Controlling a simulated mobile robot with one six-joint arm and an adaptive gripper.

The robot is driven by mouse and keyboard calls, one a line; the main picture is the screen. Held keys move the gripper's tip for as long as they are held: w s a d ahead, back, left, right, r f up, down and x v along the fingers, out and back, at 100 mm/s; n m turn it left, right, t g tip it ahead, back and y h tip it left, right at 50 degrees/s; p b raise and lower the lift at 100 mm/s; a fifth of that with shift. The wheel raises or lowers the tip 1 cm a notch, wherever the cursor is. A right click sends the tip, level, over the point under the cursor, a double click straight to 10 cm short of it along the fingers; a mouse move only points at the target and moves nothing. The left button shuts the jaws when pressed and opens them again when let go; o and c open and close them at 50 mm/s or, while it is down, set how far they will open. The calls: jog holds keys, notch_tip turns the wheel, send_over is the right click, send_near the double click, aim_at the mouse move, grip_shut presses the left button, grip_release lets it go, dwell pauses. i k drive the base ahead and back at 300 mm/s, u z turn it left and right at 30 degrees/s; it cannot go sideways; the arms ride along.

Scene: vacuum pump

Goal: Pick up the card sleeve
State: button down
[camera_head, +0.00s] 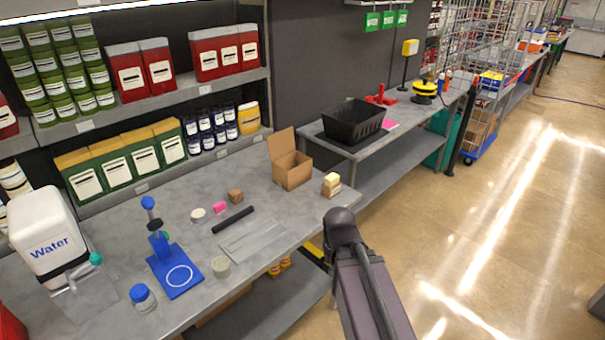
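A small brown piece (236,196) lies on the grey workbench, just right of a pink block (219,207); it may be the card sleeve, but it is too small to tell its exact shape. A black bar (233,220) lies in front of it. My arm (368,290) rises from the lower middle and ends in a dark rounded joint near the bench's right edge. My gripper is not visible.
The workbench (130,212) also holds an open cardboard box (292,170), a stacked cream block (331,184), a clear flat plate (253,241), a blue stand (175,270), a blue-lidded jar (142,297) and a Water container (46,236). Shelves rise behind. Open floor lies right.

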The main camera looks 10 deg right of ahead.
aim_at(327, 193)
jog(key=u, duration=0.15)
jog(key=i, duration=0.95)
jog(key=z, duration=0.1)
jog(key=k, duration=0.55)
jog(key=z, duration=0.2)
jog(key=i, duration=0.4)
jog(key=u, duration=0.05)
